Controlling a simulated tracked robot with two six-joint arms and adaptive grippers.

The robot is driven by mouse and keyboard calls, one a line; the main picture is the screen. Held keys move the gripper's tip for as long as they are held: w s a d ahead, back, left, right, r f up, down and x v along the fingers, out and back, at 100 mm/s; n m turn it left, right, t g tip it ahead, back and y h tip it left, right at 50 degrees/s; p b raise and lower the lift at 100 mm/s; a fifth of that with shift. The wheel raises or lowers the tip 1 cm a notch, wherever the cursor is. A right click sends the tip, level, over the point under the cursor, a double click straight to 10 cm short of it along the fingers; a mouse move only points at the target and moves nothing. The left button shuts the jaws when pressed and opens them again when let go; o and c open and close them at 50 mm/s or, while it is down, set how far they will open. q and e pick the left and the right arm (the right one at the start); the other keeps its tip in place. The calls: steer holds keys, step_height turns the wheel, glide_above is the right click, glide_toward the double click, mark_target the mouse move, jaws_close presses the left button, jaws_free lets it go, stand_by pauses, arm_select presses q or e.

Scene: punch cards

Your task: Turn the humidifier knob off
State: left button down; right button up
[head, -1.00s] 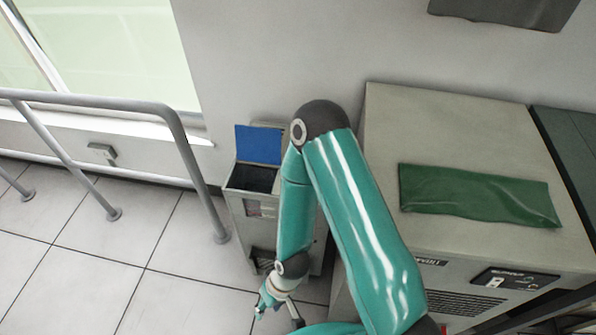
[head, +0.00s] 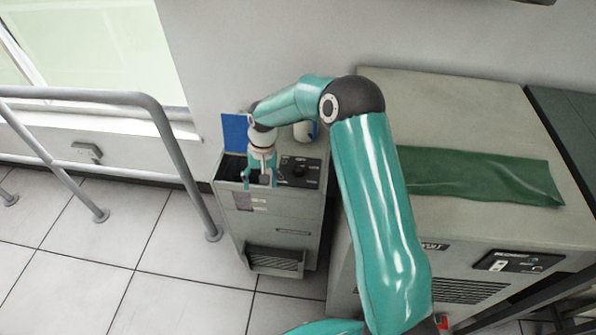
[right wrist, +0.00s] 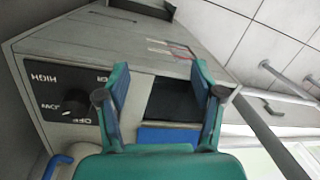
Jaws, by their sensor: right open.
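The humidifier (head: 285,225) is a grey box standing on the floor against the wall. Its black control panel is on the top, with a round black knob (head: 299,171) on it. In the right wrist view the knob (right wrist: 75,101) is at the left, among upside-down labels that include HIGH and OFF. Its exact setting cannot be told. My right gripper (head: 260,184) is open and empty, above the humidifier's top, to the left of the knob and apart from it. In the right wrist view its fingers (right wrist: 158,80) frame the dark open compartment. My left gripper is not in view.
A blue lid (head: 235,132) stands raised behind the humidifier's open compartment. A large grey cabinet (head: 445,100) with a green cloth (head: 480,175) stands to the right. A metal railing (head: 185,160) is to the left. The tiled floor in front is clear.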

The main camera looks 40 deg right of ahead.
steer(key=w+d+r+m+h+b, duration=0.1)
steer(key=d+r+m, duration=0.1)
steer(key=d+r, duration=0.6)
steer(key=m+h, duration=0.1)
steer(key=m, duration=0.1)
glide_toward(299, 167)
steer(key=shift+g, duration=0.4)
steer(key=f+b, duration=0.1)
steer(key=f, duration=0.8)
steer(key=shift+w+d+f+b, duration=0.15)
steer(key=shift+w+d+b, duration=0.05)
steer(key=shift+b, duration=0.15)
steer(key=shift+c, duration=0.3)
steer(key=c, duration=1)
steer(key=shift+a, duration=0.15)
steer(key=shift+c, duration=0.4)
